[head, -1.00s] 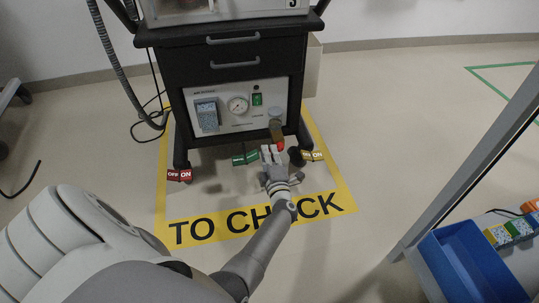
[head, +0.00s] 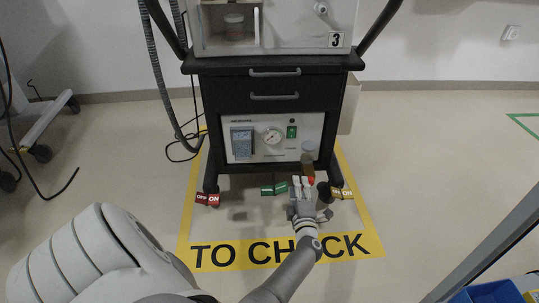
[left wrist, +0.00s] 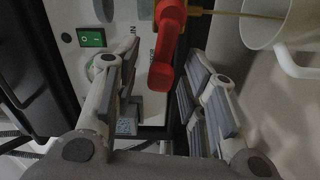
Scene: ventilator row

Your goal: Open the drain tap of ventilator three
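Ventilator three's black cart (head: 330,95) stands ahead, with a "3" label above it. An amber bowl (head: 308,156) hangs at the right of its front panel, with the red drain tap (head: 311,180) at its bottom. My left gripper (head: 302,184) is at the tap. In the left wrist view the red tap (left wrist: 168,45) reaches between the spread fingers of the left gripper (left wrist: 165,90), which look open, with gaps on both sides. A thin yellowish line (left wrist: 245,15) runs from the tap toward a white cup-like vessel (left wrist: 272,22); I cannot tell what the line is. My right gripper is out of view.
A blue bin (head: 495,292) is at lower right. Open floor lies to the right.

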